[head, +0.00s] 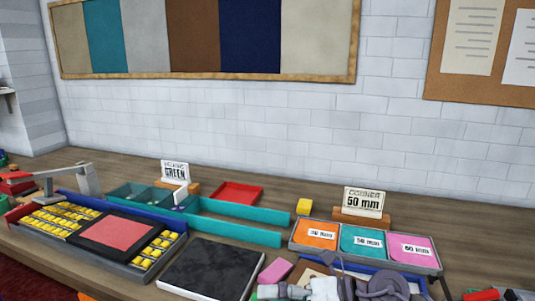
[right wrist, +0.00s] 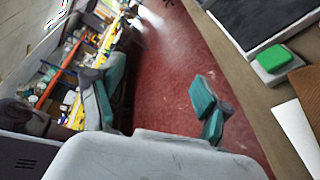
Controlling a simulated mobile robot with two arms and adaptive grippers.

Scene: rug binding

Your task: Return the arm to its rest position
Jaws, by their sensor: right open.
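My right gripper (right wrist: 156,100) shows in the right wrist view with two teal-padded fingers spread wide apart. Nothing is between them; red floor shows beyond. The bench edge and a green block (right wrist: 275,58) are to the right of the fingers, apart from them. In the head view, grey jointed parts cross the bottom edge in front of the label tray (head: 437,269); I cannot tell there where the right fingertips are. My left gripper is not in view.
In the wrist view, red floor (right wrist: 165,60) is open.

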